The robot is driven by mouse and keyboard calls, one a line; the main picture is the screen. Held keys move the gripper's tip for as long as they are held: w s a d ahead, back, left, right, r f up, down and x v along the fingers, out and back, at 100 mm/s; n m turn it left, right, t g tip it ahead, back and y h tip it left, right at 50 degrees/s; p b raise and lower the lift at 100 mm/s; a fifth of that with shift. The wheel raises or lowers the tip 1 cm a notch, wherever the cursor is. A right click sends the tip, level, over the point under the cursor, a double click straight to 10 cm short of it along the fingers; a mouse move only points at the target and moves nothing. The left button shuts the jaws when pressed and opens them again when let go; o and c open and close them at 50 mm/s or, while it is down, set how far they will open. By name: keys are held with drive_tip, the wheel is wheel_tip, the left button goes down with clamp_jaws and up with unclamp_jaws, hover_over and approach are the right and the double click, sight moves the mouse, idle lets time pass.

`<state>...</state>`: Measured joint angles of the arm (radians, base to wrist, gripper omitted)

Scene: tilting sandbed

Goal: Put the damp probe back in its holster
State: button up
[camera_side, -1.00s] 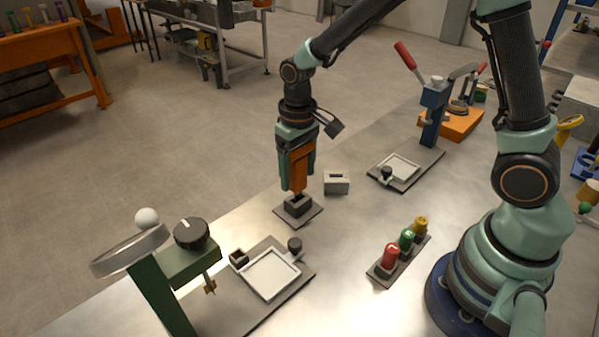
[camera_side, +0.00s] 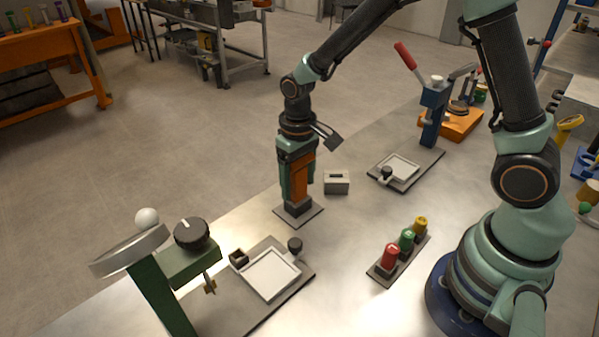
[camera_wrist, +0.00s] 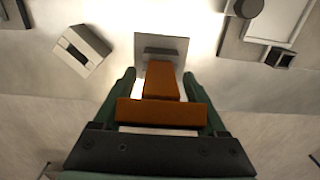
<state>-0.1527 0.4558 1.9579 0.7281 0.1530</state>
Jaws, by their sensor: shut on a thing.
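The damp probe (camera_side: 302,178) has an orange body and is held upright in the side view. It also shows in the wrist view (camera_wrist: 162,84), between the green fingers. My gripper (camera_side: 296,190) is shut on it, with the fingers at its sides; the gripper also shows in the wrist view (camera_wrist: 160,78). The holster looks to be the dark block (camera_side: 298,209) on a square grey plate, directly under the probe; its block also shows in the wrist view (camera_wrist: 163,52). The probe's lower end meets the block's top and its tip is hidden, apparently inside.
A pale slotted block (camera_side: 336,183) stands close by on the right. A white tray (camera_side: 268,275) on a dark base and a green stand (camera_side: 160,290) are in front. A rack of coloured knobs (camera_side: 405,246) stands to the right. Bare bench lies between.

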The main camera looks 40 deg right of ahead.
drive_tip(key=o, duration=1.5)
drive_tip(key=shift+o, duration=0.2)
wheel_tip(320, 180, up, 12)
drive_tip(key=s+d+r+t, duration=0.5)
drive_tip(key=s+d+r, duration=0.1)
drive_tip(key=s, duration=0.4)
drive_tip(key=shift+s+r+t, duration=0.2)
drive_tip(key=shift+r+t, duration=0.1)
drive_tip(key=shift+r, duration=0.1)
